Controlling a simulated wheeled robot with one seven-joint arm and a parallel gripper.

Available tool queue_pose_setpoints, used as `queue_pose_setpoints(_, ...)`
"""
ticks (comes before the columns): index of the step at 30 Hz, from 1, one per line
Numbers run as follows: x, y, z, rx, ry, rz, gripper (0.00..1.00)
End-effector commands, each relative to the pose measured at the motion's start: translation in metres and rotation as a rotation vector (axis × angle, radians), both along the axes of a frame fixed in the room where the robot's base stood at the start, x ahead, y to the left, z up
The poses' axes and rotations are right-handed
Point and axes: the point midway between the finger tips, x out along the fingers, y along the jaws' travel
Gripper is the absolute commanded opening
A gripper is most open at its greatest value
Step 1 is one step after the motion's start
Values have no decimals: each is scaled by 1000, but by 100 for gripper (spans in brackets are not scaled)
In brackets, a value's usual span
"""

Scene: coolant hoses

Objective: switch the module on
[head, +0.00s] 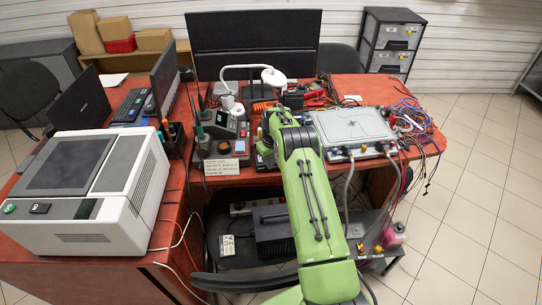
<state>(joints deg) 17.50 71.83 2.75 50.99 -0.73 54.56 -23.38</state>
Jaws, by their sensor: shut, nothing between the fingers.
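The module appears to be the flat grey metal box (352,126) on the right part of the red table. Its front edge carries several small knobs or fittings, and hoses (348,182) hang from it. I cannot make out which fitting is a switch or whether any is on. My green arm reaches up from the bottom of the head view to the table, left of the grey box. My gripper (264,151) is at the arm's far end, small, dark and mostly hidden by the arm.
A large white machine (92,190) stands at the left front. Black instruments (222,143) and a paper label (222,167) are left of my arm. A white lamp (272,77) stands behind it. Loose cables (420,125) crowd the right edge. The floor at right is clear.

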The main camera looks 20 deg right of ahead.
Motion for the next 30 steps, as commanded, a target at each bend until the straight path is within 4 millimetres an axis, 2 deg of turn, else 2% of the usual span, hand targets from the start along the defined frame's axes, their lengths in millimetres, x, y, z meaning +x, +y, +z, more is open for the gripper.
queue_pose_setpoints(1, 13, -5, 10, -16, -58, -1, 0)
queue_pose_setpoints(2, 14, -6, 17, -17, -70, -2, 0)
queue_pose_setpoints(6, 9, -10, 43, -22, -91, -5, 0)
queue_pose_setpoints(13, 5, -14, 73, -28, -101, -12, 0)
queue_pose_setpoints(16, 2, -12, 78, -24, -97, -8, 0)
queue_pose_setpoints(28, 2, -9, 76, -20, -90, -4, 0)
queue_pose_setpoints(30, 2, -7, 83, -21, -94, -3, 0)
